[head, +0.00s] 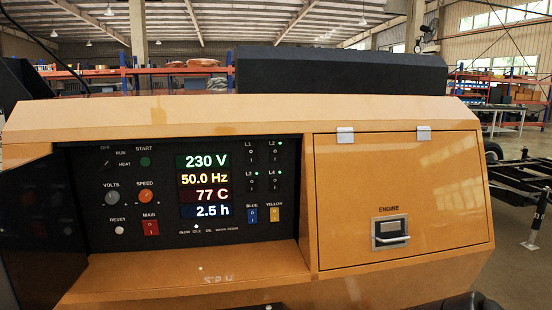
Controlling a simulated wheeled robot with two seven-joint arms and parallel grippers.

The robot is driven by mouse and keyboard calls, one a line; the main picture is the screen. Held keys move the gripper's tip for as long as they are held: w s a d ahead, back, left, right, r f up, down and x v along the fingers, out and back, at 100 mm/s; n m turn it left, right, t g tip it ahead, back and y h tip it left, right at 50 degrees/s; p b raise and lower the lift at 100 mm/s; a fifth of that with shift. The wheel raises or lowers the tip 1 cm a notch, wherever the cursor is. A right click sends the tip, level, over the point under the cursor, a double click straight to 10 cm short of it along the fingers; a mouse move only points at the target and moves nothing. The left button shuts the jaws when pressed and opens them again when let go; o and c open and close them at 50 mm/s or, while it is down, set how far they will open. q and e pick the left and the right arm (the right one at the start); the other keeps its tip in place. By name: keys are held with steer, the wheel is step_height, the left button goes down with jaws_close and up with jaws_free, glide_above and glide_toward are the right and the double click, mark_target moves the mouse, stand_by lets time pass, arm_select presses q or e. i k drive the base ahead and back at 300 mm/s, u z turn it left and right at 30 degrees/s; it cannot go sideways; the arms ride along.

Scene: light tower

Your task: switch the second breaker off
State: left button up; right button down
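The orange machine's black control panel (180,195) faces me. Small breaker switches labelled L1 to L4 sit in two rows right of the display. The second breaker, L2 (271,155), is at the top right of this group, with a lit green lamp (280,143) beside its label. Its switch is too small to tell which way it is tipped. L1 (249,156) is to its left and shows no lit lamp. L3 (250,185) and L4 (275,185) are below, each with a green lamp lit. Neither of my grippers is in view.
The display (204,185) reads 230 V, 50.0 Hz, 77 C, 2.5 h. Nearby are a red MAIN switch (150,228), blue (252,216) and yellow (274,215) switches, and two knobs. A shut ENGINE door (400,185) is at right. A ledge (190,272) juts out below the panel.

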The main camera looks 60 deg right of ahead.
mark_target(274, 152)
steer(key=k, duration=0.55)
steer(key=z, duration=0.8)
steer(key=i, duration=0.1)
steer(key=u, duration=0.15)
